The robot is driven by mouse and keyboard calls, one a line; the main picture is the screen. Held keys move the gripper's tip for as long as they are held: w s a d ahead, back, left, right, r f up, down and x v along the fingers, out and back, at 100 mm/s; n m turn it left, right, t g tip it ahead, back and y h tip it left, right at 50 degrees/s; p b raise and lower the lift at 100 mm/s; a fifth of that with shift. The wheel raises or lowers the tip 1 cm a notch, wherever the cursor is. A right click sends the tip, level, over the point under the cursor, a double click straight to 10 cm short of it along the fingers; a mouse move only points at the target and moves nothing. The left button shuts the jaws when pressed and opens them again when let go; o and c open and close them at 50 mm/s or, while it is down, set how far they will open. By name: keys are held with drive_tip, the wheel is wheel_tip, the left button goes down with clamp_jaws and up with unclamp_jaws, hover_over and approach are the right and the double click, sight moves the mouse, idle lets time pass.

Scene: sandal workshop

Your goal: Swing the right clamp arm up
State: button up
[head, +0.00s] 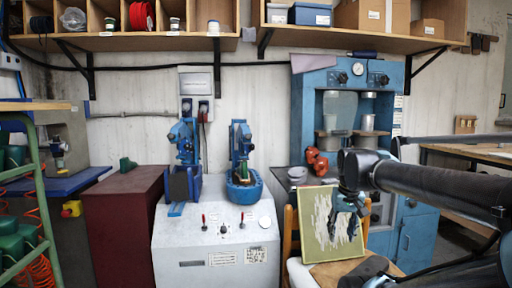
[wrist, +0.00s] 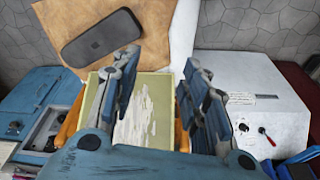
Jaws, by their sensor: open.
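The white machine (head: 215,245) carries two blue clamp stations side by side. The right clamp station (head: 240,145) is a blue upright fitting above a rounded blue base (head: 244,190); which part is its arm, and how it is tilted, is too small to tell. The left clamp station (head: 182,145) stands beside it. My gripper (head: 346,205) is to the right of the machine, well apart from both clamps, in front of a green panel. In the wrist view my gripper (wrist: 160,65) points its two spread fingers over the panel, with nothing held between them.
The green panel (head: 318,225) with white streaks leans on a wooden chair (head: 291,235). A blue press (head: 310,100) stands behind my arm. A dark red cabinet (head: 125,225) is left of the white machine. A dark flat case (wrist: 100,37) lies on a tan sheet (wrist: 55,20).

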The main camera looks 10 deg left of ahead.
drive_tip(key=w+a+r, duration=0.4)
drive_tip(key=w+r, duration=0.2)
drive_tip(key=r, duration=0.3)
drive_tip(key=w+a+r+n+t+y, duration=0.1)
drive_tip(key=w+a+r, duration=0.4)
drive_tip(key=w+r, duration=0.25)
drive_tip(key=w+a+r, duration=0.4)
drive_tip(key=w+r, duration=0.2)
drive_tip(key=r, duration=0.4)
drive_tip(key=w+a+r+n+y, duration=0.1)
drive_tip(key=w+a+r, duration=0.4)
drive_tip(key=a+r, duration=0.35)
drive_tip(key=w+a+r+y, duration=0.1)
drive_tip(key=w+a+r, duration=0.55)
drive_tip(key=a, duration=0.35)
drive_tip(key=x, duration=1.6)
drive_tip(key=shift+s+f, duration=0.1)
drive_tip(key=shift+f, duration=0.2)
